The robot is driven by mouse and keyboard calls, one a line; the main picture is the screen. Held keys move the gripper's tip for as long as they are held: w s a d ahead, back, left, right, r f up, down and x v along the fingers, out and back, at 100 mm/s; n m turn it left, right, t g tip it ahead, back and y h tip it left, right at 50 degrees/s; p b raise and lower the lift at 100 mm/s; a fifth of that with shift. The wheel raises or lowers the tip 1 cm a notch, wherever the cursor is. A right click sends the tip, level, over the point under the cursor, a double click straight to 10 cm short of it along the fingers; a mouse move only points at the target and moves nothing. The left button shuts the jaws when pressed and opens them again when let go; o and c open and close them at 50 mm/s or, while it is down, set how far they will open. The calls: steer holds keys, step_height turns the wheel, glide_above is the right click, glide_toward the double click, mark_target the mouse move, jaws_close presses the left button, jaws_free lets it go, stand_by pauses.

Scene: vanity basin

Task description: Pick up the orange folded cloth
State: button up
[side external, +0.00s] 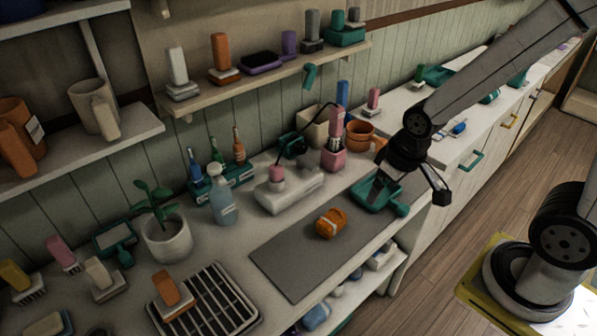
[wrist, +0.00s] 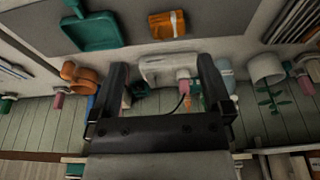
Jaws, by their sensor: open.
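The orange folded cloth (side external: 331,223) lies as a small rolled bundle on a grey mat (side external: 290,262) on the counter. In the wrist view the cloth (wrist: 167,24) is at the top, beyond the fingertips and apart from them. My gripper (side external: 381,188) is above the teal dustpan-like tray (side external: 370,200), to the right of the cloth in the side view. In the wrist view my gripper (wrist: 162,75) has its two fingers wide apart with nothing held between them.
A white dispenser box (side external: 291,192) stands behind the mat. A spray bottle (side external: 223,204), an orange mug (side external: 360,135) and a potted plant (side external: 167,236) are also on the counter. A wire rack (side external: 215,305) is at the front left.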

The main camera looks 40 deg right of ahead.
steer(key=n+g, duration=0.2)
steer(key=n, duration=1.5)
glide_above(334, 217)
steer(key=f, duration=1)
steer(key=shift+s+f, duration=0.3)
steer(key=shift+f, duration=0.05)
steer(key=shift+w+f+n+g, duration=0.35)
steer(key=shift+f+n, duration=0.35)
steer(key=shift+n, duration=0.3)
steer(key=shift+f, duration=0.1)
steer(key=shift+f, duration=1.15)
